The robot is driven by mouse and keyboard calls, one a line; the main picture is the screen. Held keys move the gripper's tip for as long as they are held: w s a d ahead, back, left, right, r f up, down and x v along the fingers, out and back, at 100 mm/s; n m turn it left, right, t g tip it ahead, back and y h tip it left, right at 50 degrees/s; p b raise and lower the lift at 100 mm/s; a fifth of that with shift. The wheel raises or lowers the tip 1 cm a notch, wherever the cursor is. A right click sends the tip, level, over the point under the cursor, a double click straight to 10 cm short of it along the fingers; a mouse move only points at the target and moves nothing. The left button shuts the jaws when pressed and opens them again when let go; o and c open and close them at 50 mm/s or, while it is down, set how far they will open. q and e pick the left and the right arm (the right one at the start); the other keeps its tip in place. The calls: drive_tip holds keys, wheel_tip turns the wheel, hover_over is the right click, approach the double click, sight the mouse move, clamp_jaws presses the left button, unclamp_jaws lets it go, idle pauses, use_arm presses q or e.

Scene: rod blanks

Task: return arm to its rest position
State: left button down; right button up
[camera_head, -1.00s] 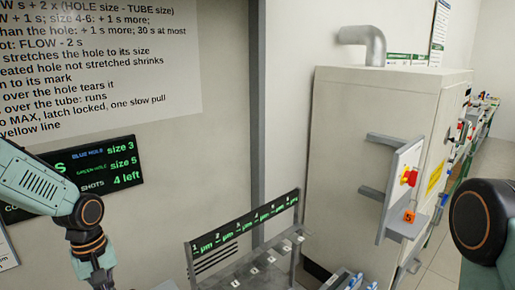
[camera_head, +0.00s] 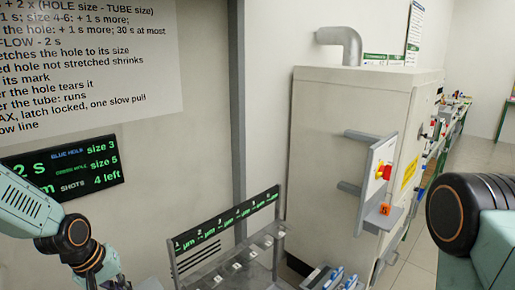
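My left arm (camera_head: 50,220) comes in from the left edge, bent downward at a dark joint with an orange ring. Its gripper is below the bottom edge of the picture or hidden, so its fingers do not show. My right arm (camera_head: 470,220) shows at the right edge as a large dark round joint and a pale green link. Its gripper is out of view.
A rack (camera_head: 228,238) with a green-lettered sign and numbered slots stands at bottom centre. Behind it is a large beige cabinet (camera_head: 335,150) with a red-knobbed side panel (camera_head: 378,180). A display (camera_head: 68,173) and a text poster (camera_head: 85,60) hang on the left wall. Floor shows at right.

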use_arm(q)
drive_tip(key=s+d+f+m+b, duration=0.1)
drive_tip(key=s+d+f+b, duration=0.2)
drive_tip(key=s+f, duration=0.2)
drive_tip(key=s+d+f+m+y+b, duration=0.1)
drive_tip(key=s+d+f+m+b, duration=0.1)
drive_tip(key=s+f, duration=0.4)
drive_tip(key=s+d+f+m+b, duration=0.1)
drive_tip(key=s+d+f+b, duration=0.4)
drive_tip(key=f, duration=0.6)
drive_tip(key=shift+s+f+m+b, duration=0.1)
drive_tip(key=shift+s+m+b, duration=0.1)
drive_tip(key=shift+m+b, duration=0.1)
drive_tip(key=s+d+f+m+g+y+b, duration=0.1)
drive_tip(key=s+f+g+b, duration=0.2)
drive_tip(key=s, duration=1.1)
wheel_tip(320, 180, down, 7)
drive_tip(key=b, duration=0.3)
drive_tip(key=shift+s+d+r+m, duration=0.15)
drive_tip(key=shift+m, duration=0.15)
drive_tip(key=shift+s, duration=0.1)
